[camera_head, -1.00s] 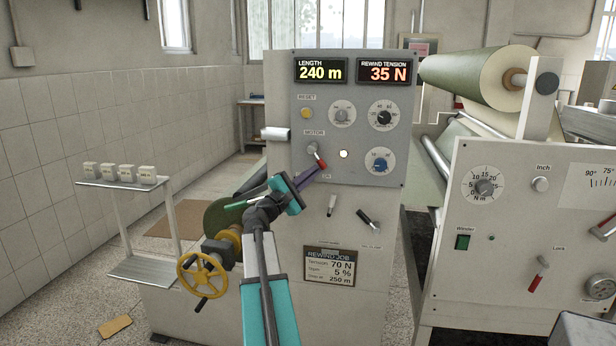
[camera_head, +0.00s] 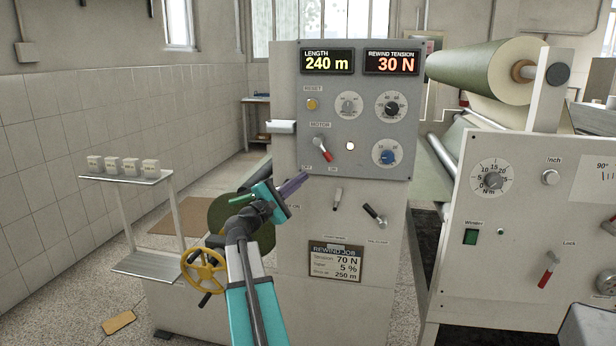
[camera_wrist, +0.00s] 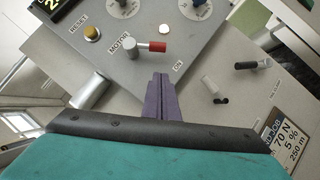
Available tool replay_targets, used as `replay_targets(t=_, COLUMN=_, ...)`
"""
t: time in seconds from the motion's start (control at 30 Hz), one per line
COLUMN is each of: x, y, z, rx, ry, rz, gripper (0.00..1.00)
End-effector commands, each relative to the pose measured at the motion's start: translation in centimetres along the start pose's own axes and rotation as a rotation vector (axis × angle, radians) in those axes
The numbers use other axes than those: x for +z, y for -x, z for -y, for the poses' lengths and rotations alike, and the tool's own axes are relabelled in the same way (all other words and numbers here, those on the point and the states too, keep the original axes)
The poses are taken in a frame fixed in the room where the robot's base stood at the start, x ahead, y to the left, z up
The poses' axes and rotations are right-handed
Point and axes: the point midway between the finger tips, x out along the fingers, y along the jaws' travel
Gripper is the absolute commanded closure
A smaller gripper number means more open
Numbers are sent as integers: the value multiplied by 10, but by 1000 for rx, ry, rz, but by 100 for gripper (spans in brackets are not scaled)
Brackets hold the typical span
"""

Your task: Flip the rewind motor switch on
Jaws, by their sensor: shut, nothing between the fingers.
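The motor switch (camera_head: 321,148) is a grey lever with a red tip on the grey control panel, under the MOTOR label. Its red tip points down and to the right, toward the ON label (camera_head: 333,170). In the wrist view the same switch (camera_wrist: 145,48) shows its whole lever, with nothing touching it. A round white lamp (camera_head: 350,146) beside it is lit. My gripper (camera_head: 302,178) has its purple fingers shut and empty, below and left of the lever. In the wrist view the fingers (camera_wrist: 161,80) end below the red tip, apart from it.
Dials, a yellow RESET button (camera_head: 312,104) and a white roll-like part (camera_head: 281,127) surround the switch. Two small levers (camera_head: 338,197) (camera_head: 374,215) sit lower right. A yellow handwheel (camera_head: 205,270) stands beside my arm. The displays read 240 m and 30 N.

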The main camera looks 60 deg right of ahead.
Motion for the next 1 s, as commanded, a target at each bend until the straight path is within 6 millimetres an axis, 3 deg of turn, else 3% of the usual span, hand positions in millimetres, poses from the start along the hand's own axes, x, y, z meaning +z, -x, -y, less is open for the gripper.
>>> replay_targets(t=0.2, x=0, y=35, z=3, rx=1, ry=1, rz=-2, gripper=100)
replay_targets(t=0.4, x=0, y=53, z=3, rx=1, ry=1, rz=-1, gripper=100)
replay_targets(t=1.0, x=0, y=56, z=2, rx=1, ry=1, rz=-1, gripper=100)
